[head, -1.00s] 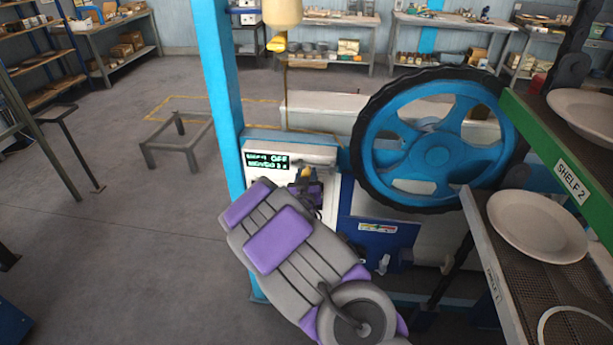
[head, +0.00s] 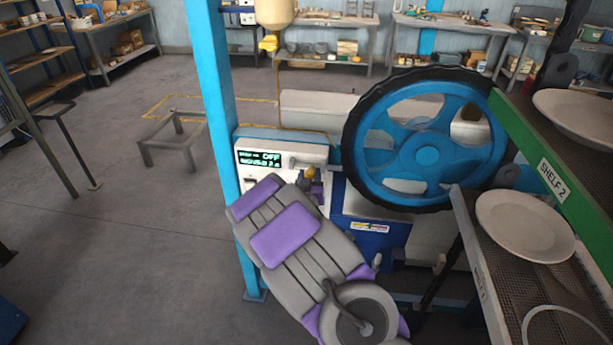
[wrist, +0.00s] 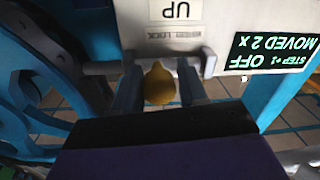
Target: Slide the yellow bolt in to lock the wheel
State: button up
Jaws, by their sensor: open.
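The yellow bolt knob (head: 311,172) shows small at the lower right of the white control panel (head: 256,146). In the wrist view, which is upside down, the yellow knob (wrist: 159,84) sits between the two fingers of my gripper (wrist: 158,74). The fingers are open, one on each side of it, with small gaps showing. A grey bolt rod (wrist: 102,68) runs sideways beside the knob, under a "wheel lock" label (wrist: 175,36). The blue wheel (head: 424,150) with a black tyre stands right of the panel. My arm hides part of the panel's lower area.
A green shelf edge (head: 550,178) and a tray with a white plate (head: 525,226) stand close on the right. A blue post (head: 216,120) rises left of the panel. The panel's screen (head: 260,159) reads OFF. The floor to the left is mostly clear.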

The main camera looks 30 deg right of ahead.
jog(key=shift+o, duration=0.8)
jog(key=shift+s+d+r, duration=0.1)
jog(key=shift+d+r, duration=0.05)
jog(key=shift+o, duration=0.7)
jog(key=shift+d, duration=0.65)
jog(key=shift+a, duration=0.25)
jog(key=shift+s+a, duration=0.1)
jog(key=shift+a, duration=0.2)
jog(key=p+v, duration=0.3)
jog(key=v, duration=0.5)
jog(key=shift+s+d+p, duration=0.2)
jog(key=shift+d+p, duration=0.05)
jog(key=shift+p, duration=0.15)
jog(key=p, duration=0.3)
jog(key=shift+s+a, duration=0.1)
jog(key=shift+s, duration=0.2)
jog(key=p+v, duration=0.7)
jog(key=p, duration=0.1)
jog(key=shift+s+a+p, duration=0.2)
jog(key=shift+s+p, duration=0.15)
jog(key=shift+p, duration=0.05)
